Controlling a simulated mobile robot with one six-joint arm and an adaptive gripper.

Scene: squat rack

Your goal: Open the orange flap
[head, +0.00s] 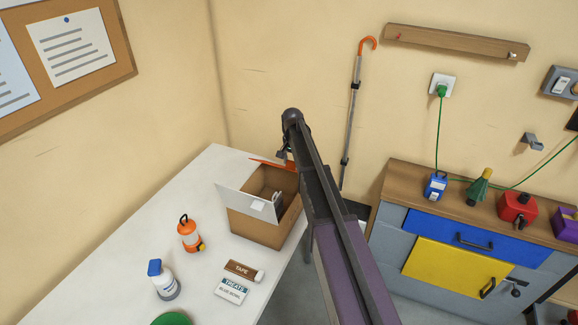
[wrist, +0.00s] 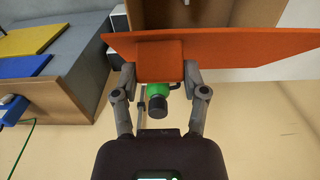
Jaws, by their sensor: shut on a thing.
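The open cardboard box (head: 255,228) stands at the right end of the white table. Its orange flap (head: 262,161) is at the back rim and shows as a thin strip, partly hidden by my arm and gripper. In the wrist view the orange flap (wrist: 240,47) spans the picture, with brown cardboard above it. My gripper (wrist: 160,75) is shut on the orange tab of this flap, one finger at each side. It is also at the flap in the head view (head: 284,154). A white flap (head: 237,201) sticks out over the box's front left.
A cane (head: 353,100) hangs on the wall behind. A cabinet (head: 389,240) stands at the right.

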